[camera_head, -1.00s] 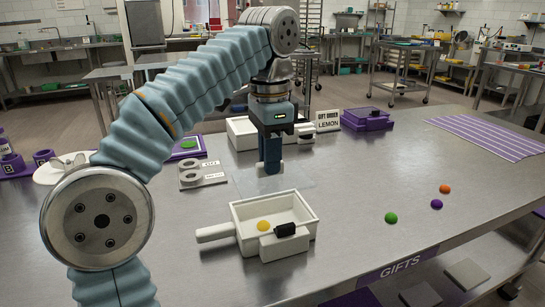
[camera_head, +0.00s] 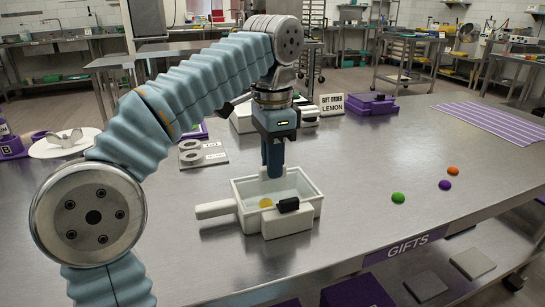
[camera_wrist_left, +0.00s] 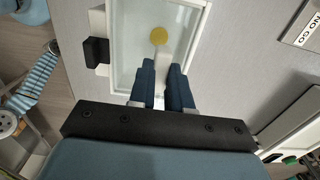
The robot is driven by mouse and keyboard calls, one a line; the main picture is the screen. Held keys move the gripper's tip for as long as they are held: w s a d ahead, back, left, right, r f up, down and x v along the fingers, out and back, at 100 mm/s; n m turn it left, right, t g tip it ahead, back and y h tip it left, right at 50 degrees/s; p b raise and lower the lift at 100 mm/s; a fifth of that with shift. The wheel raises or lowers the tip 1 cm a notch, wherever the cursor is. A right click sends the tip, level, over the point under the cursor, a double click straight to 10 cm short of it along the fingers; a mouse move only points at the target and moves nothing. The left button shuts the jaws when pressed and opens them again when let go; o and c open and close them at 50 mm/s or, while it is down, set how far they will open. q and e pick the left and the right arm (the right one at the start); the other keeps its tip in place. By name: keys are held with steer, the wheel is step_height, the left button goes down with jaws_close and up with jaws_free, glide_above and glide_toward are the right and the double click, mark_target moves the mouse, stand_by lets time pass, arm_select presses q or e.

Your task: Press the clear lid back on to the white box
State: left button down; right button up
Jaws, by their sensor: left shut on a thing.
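The white box (camera_head: 290,226), with a side handle on the left and a black latch-like piece (camera_head: 289,205) on its front, stands on the steel table. A yellow gummy (camera_head: 266,203) lies inside it and shows through the clear lid in the wrist view (camera_wrist_left: 159,35). My left gripper (camera_head: 274,176) points down over the box's back part, its fingers shut on the pale upright grip (camera_wrist_left: 163,60) of the clear lid (camera_wrist_left: 140,62). The lid looks lined up over the box opening; whether it touches the rim all round I cannot tell. My right gripper is not in view.
Green (camera_head: 398,198), purple (camera_head: 445,185) and orange (camera_head: 453,170) gummies lie to the right. A gauge plate (camera_head: 203,155) lies at the left. A lemon order sign (camera_head: 332,104) and purple box (camera_head: 371,104) stand behind.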

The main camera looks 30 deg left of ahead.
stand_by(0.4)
arm_select(q)
steer(key=shift+f, duration=0.15)
steer(key=c, duration=1)
jaws_free()
